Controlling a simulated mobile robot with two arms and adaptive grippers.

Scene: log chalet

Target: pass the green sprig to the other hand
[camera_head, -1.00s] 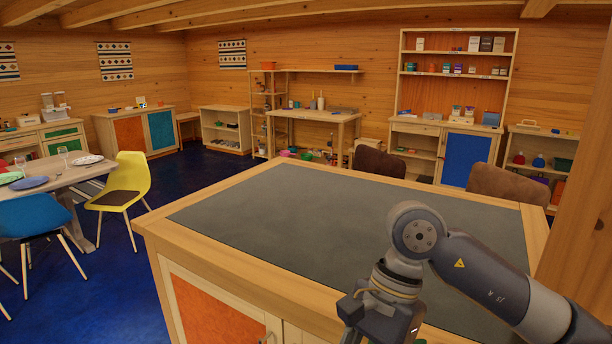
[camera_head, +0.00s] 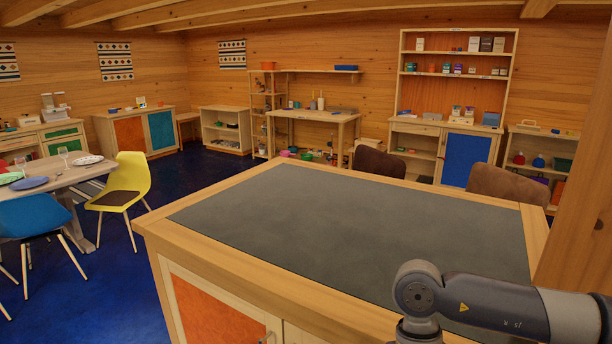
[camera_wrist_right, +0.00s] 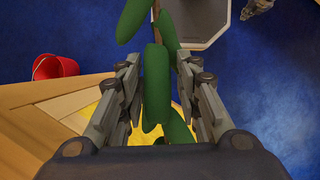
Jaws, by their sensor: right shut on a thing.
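The green sprig (camera_wrist_right: 154,82) has several thick, smooth green leaves on a thin brown stem. It shows only in the right wrist view, running from the top edge down between the fingers. My right gripper (camera_wrist_right: 158,64) is shut on it, with a finger on each side. The sprig's lower end is hidden behind the gripper body. In the head view my right arm shows at the lower right, but its gripper is below the frame. A small grey mechanical part at the top right of the wrist view may be my left gripper; its jaws cannot be made out.
A wooden counter (camera_head: 240,262) with a bare dark grey top (camera_head: 350,225) stands in front of me. Two brown chairs (camera_head: 378,162) are behind it. A yellow chair (camera_head: 127,180) and a dining table are at the left.

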